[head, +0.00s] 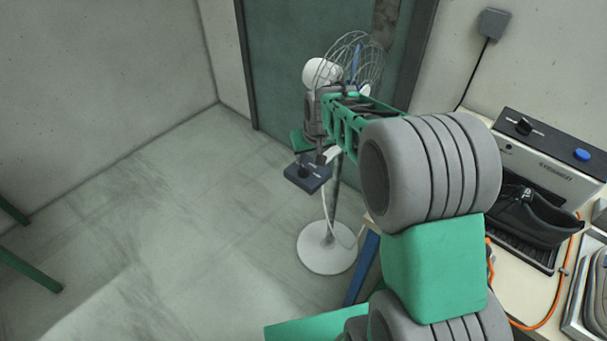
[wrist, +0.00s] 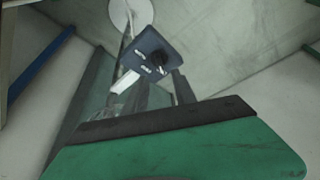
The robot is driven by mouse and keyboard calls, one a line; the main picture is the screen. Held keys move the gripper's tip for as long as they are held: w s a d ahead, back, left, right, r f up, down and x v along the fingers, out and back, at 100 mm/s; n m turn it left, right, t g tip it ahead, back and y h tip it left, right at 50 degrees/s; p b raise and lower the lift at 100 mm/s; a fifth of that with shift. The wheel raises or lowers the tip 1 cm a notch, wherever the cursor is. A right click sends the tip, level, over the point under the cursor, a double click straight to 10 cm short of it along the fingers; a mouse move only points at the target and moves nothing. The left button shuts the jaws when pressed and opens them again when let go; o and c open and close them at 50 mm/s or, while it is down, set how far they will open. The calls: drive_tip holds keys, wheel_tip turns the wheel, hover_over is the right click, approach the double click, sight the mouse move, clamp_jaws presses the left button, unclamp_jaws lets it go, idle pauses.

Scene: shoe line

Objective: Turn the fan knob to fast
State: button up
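The fan (head: 322,74) is a white stand fan with a wire cage, standing on a round white base (head: 326,250). A dark blue control box (head: 297,179) sits on its pole; it also shows in the wrist view (wrist: 148,42). The fan knob (wrist: 160,57) is dark and round on the box's face, and shows small in the head view (head: 305,171). White marks lie around the knob, too small to read, and I cannot tell its setting. My gripper (wrist: 160,80) has its fingers apart, close to the knob; contact cannot be told. It is beside the box in the head view (head: 320,158).
A bench (head: 535,295) at the right carries a machine with a black shoe (head: 535,215), a blue button (head: 582,154) and an orange cable. A teal door (head: 290,60) is behind the fan. The floor left of the fan is clear; green bars stand at the far left.

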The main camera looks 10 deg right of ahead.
sight(304, 168)
drive_tip(key=x, duration=0.5)
drive_tip(key=p+x, duration=0.1)
drive_tip(key=x, duration=0.3)
drive_tip(key=shift+w+f, duration=0.3)
drive_tip(key=shift+w, duration=0.05)
clamp_jaws()
